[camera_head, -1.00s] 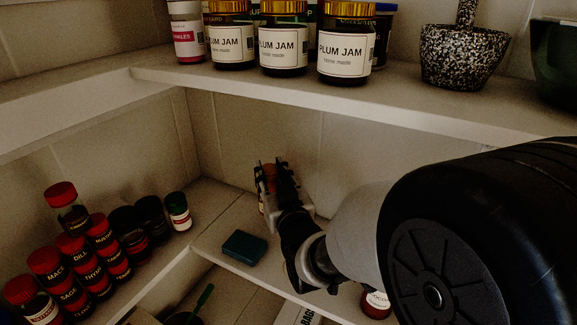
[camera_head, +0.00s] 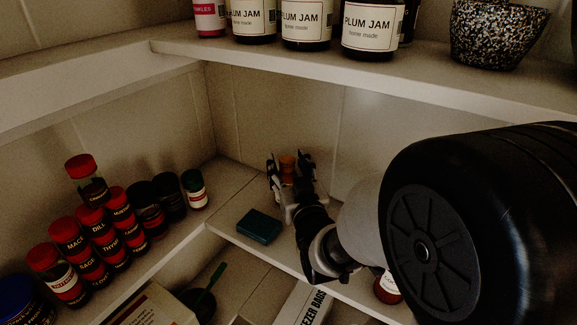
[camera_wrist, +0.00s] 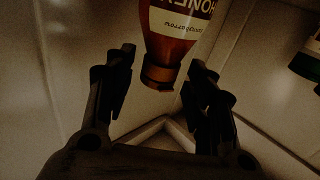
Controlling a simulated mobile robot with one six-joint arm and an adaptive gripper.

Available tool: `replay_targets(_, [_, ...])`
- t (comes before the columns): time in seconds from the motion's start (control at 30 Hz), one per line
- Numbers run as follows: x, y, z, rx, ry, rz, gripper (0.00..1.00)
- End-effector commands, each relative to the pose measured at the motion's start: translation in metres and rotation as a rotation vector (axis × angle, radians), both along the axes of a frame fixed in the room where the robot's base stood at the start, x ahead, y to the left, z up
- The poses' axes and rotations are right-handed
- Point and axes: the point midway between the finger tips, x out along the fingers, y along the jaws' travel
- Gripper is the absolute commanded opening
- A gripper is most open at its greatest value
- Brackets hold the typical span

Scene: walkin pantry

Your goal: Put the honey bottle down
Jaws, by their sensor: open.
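The honey bottle (camera_wrist: 178,38) shows in the wrist view with a cream label and a brown cap, its lettering upside down in the picture. Its orange-brown upper part (camera_head: 287,166) shows between my fingers in the head view, at the back of the lower shelf. My gripper (camera_wrist: 162,62) is open, with one finger on each side of the bottle's cap end and visible gaps between. It also shows in the head view (camera_head: 290,172). The bottle's base is hidden in the head view, so I cannot tell how it meets the shelf.
A dark teal box (camera_head: 259,226) lies on the shelf left of my gripper. Red-capped spice jars (camera_head: 85,235) stand on the left shelf, some stacked. A red-labelled jar (camera_head: 388,288) is partly behind my arm. The upper shelf (camera_head: 300,67) with plum jam jars (camera_head: 306,22) overhangs.

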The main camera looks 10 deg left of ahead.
Motion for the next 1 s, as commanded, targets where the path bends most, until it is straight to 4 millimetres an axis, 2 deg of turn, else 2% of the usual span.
replay_targets(0.33, [-0.001,-0.001,0.004,0.000,0.001,0.000,0.50])
replay_targets(0.47, [-0.021,-0.011,0.002,0.000,0.001,0.000,0.50])
replay_targets(0.63, [-0.059,-0.029,0.001,0.000,0.001,0.000,0.50])
replay_targets(1.0, [-0.079,-0.039,-0.004,0.003,-0.005,0.000,0.50])
